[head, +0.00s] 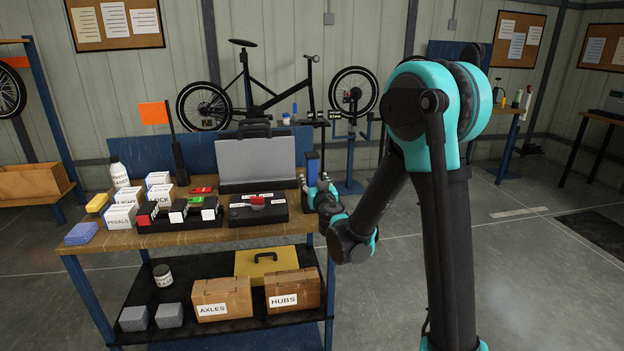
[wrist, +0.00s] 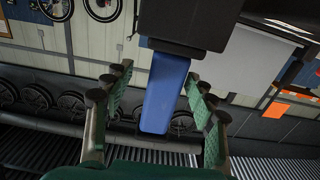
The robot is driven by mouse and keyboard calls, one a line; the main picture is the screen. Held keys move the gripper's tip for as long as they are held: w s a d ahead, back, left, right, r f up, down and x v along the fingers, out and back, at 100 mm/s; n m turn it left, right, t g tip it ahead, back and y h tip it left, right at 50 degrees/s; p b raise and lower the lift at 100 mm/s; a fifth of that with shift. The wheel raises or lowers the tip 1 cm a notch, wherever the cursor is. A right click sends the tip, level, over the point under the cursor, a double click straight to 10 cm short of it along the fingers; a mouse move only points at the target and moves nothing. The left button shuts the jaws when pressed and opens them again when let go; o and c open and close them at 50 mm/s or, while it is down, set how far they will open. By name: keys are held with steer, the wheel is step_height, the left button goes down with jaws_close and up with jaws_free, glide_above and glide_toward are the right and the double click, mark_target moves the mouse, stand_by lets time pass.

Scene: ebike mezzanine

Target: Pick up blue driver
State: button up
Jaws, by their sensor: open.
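The blue driver shows in the wrist view as a blue block-shaped part (wrist: 165,92) joined to a black part (wrist: 188,22). In the head view it shows as a small blue upright shape (head: 312,166) at the right end of the workbench (head: 245,233). My gripper (head: 318,190) is at that bench end, right by the driver. In the wrist view my gripper (wrist: 157,78) is open, with its green-padded fingers on either side of the blue part. Gaps show between the fingers and the blue part. My gripper partly hides the driver's lower part in the head view.
A grey open case (head: 255,160) and a black case (head: 258,209) stand left of the driver. White boxes, a bottle (head: 119,172) and an orange flag (head: 153,113) are farther left. A shelf below holds cartons (head: 222,298). Floor at the right is clear.

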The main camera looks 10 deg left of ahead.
steer(key=shift+a+x, duration=0.15)
steer(key=shift+x, duration=1.2)
steer(key=shift+a+x, duration=0.1)
steer(key=shift+x, duration=1.25)
steer(key=shift+s+r, duration=0.15)
steer(key=shift+r, duration=0.05)
jaws_close()
